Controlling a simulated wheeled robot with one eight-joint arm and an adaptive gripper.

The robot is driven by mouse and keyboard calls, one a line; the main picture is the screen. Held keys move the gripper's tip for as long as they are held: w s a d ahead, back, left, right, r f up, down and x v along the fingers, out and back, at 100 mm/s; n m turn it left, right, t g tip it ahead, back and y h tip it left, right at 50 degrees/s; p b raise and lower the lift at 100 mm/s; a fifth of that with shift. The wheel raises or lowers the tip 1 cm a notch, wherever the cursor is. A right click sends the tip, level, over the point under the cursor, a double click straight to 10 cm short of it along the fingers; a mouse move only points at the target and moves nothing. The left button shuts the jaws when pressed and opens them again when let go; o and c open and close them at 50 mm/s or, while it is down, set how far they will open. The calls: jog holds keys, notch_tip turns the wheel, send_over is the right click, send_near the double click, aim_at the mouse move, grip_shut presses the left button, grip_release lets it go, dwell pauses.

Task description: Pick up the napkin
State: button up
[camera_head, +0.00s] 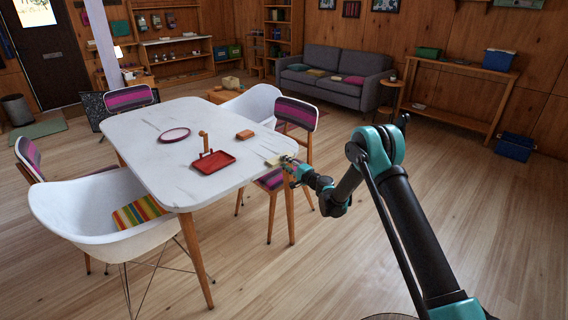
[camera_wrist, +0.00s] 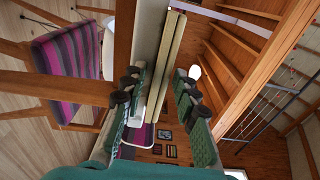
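A pale beige, folded flat thing that looks like the napkin (camera_head: 272,161) lies at the right edge of the white table (camera_head: 225,184). In the wrist view the napkin (camera_wrist: 165,62) shows edge-on as a long two-layered strip beside the grey table edge (camera_wrist: 148,40). My gripper (camera_head: 287,168) is at that table edge, right at the napkin. In the wrist view my gripper (camera_wrist: 160,84) is open, with its fingers on either side of the strip and a gap showing on the right side. Whether a finger touches it I cannot tell.
On the table are a red tray (camera_head: 213,162), a round plate (camera_head: 174,135) and a small brown block (camera_head: 245,134). A striped chair (camera_head: 271,179) stands close under my gripper. A white chair (camera_head: 85,208) holds a striped cloth or cushion (camera_head: 138,211).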

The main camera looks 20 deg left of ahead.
jog(key=shift+c, duration=1.4)
jog(key=c, duration=0.4)
jog(key=shift+r, duration=0.1)
notch_tip(320, 180, up, 2)
jog(key=shift+r, duration=0.15)
jog(key=s+d+r, duration=0.2)
jog(key=s+d, duration=0.1)
jog(key=d, duration=0.3)
jog(key=s+d+r, duration=0.3)
jog(key=d, duration=0.3)
jog(key=shift+s+d, duration=0.2)
jog(key=shift+d, duration=0.05)
